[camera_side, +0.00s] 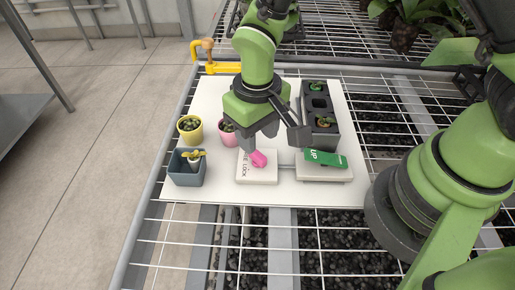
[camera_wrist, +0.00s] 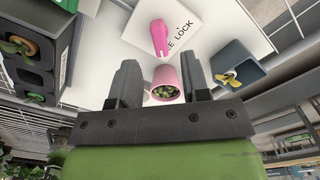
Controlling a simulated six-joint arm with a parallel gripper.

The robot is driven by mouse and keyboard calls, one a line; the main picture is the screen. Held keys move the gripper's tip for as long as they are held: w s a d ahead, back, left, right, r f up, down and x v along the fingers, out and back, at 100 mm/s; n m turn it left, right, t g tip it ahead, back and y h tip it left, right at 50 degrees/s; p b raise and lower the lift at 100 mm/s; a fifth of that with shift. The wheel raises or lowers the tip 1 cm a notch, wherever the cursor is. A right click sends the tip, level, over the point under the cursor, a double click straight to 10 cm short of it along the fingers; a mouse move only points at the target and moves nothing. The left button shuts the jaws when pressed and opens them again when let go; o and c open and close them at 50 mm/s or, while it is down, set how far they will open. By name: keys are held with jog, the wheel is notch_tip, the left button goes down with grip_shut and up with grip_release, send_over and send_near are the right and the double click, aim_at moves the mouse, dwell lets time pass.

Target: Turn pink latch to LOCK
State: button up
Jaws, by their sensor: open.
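The pink latch (camera_side: 259,159) sits on a white plate (camera_side: 262,178), with the word LOCK printed at the plate's left side. In the wrist view the pink latch (camera_wrist: 160,38) lies beside the lettering, which reads "E LOCK" with its start partly hidden. The latch is not aligned with the word LOCK. My gripper (camera_side: 276,138) is above and just behind the latch, with its fingers apart and nothing held. In the wrist view my gripper (camera_wrist: 160,66) has its two fingers well apart, and the latch shows ahead of the gap between them.
A green lever marked UP (camera_side: 322,159) is on a white block to the right. A pink pot (camera_side: 227,132), a yellow pot (camera_side: 190,130) and a blue-grey pot (camera_side: 187,172) stand left. A dark tray (camera_side: 309,101) and a yellow clamp (camera_side: 222,67) are behind.

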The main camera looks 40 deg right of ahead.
aim_at(258, 154)
notch_tip(258, 154, down, 5)
jog(key=shift+r, duration=0.1)
dwell(0.3)
grip_shut()
